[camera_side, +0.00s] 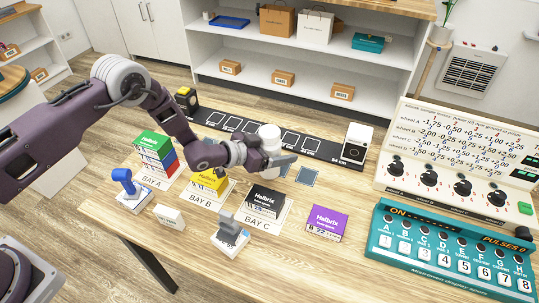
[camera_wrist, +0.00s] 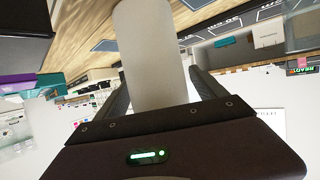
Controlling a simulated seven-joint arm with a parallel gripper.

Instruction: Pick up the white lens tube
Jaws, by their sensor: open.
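The white lens tube (camera_side: 269,134) is a plain white cylinder standing upright at my gripper, beside the dark strip in the side view. In the wrist view the tube (camera_wrist: 152,50) rises between the two fingers, slightly tilted in the picture. My gripper (camera_side: 282,162) is open, with its fingers reaching around the tube. The gripper also shows in the wrist view (camera_wrist: 163,92), one finger on each side of the tube.
Boxes stand below my arm: a green-topped stack (camera_side: 153,143), a yellow box (camera_side: 209,181), a black box (camera_side: 266,201) and a purple box (camera_side: 326,222). The dark marked strip (camera_side: 232,123) runs behind. A teal button panel (camera_side: 455,250) and a dial panel (camera_side: 455,150) stand at right.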

